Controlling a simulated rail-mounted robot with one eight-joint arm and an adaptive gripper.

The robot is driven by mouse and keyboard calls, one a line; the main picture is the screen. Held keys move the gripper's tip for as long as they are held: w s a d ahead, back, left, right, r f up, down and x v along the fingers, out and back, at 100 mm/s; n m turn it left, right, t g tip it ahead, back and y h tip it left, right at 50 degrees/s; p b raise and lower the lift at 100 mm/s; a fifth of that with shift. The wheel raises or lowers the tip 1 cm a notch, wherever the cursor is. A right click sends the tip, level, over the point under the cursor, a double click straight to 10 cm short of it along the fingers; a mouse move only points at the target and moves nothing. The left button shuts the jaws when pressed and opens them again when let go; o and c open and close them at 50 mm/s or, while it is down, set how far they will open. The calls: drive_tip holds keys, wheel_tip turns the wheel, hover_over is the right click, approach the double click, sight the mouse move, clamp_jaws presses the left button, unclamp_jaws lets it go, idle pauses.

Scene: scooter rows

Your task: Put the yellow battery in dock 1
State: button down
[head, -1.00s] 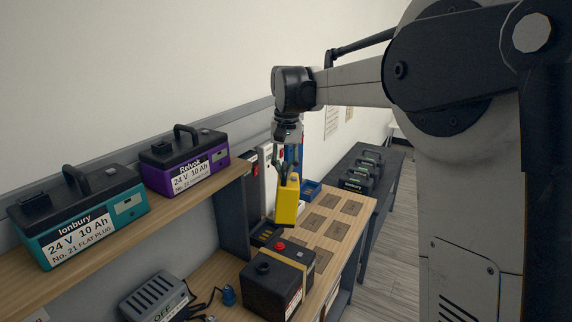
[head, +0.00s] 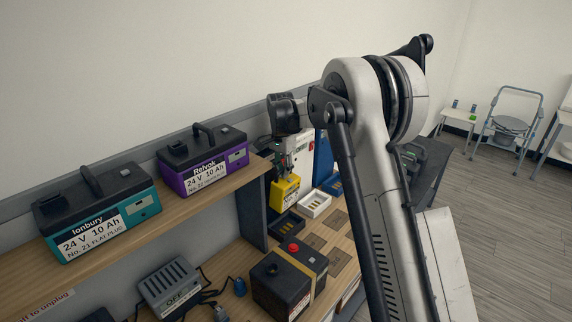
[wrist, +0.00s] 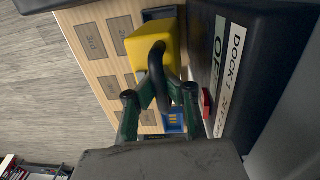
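The yellow battery (head: 284,192) hangs upright from my gripper (head: 284,160), close to the wall panels and near the black tray-like dock (head: 286,224), which shows yellow contacts. In the wrist view my gripper (wrist: 160,92) has its green fingers closed around the black handle of the yellow battery (wrist: 140,48). A dark unit with a "DOCK 1" label (wrist: 232,62) and "OFF" stands just right of the battery. The battery appears above the bench, not seated; its underside and exact height over the dock are hidden.
A white dock (head: 314,204) and a blue dock (head: 334,186) lie farther along the bench. A black battery (head: 290,278) with a red knob stands in front. Teal (head: 98,210) and purple (head: 203,160) batteries sit on the shelf. A grey charger (head: 170,288) lies below.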

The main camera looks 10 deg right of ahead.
drive_tip(key=shift+w+a+f, duration=0.1)
drive_tip(key=shift+w+f, duration=0.25)
drive_tip(key=shift+f+b, duration=0.8)
drive_tip(key=shift+f, duration=2.6)
drive_tip(key=shift+s+d+g+h+b, duration=0.2)
drive_tip(key=shift+s+d+g+b, duration=0.15)
drive_tip(key=shift+s, duration=0.15)
drive_tip(key=shift+s+d+g+h+b, duration=0.25)
drive_tip(key=shift+s+b, duration=0.1)
drive_tip(key=shift+s, duration=0.1)
drive_tip(key=shift+w+a, duration=0.2)
drive_tip(key=shift+w, duration=0.1)
drive_tip(key=shift+a+r, duration=0.1)
drive_tip(key=shift+r, duration=0.05)
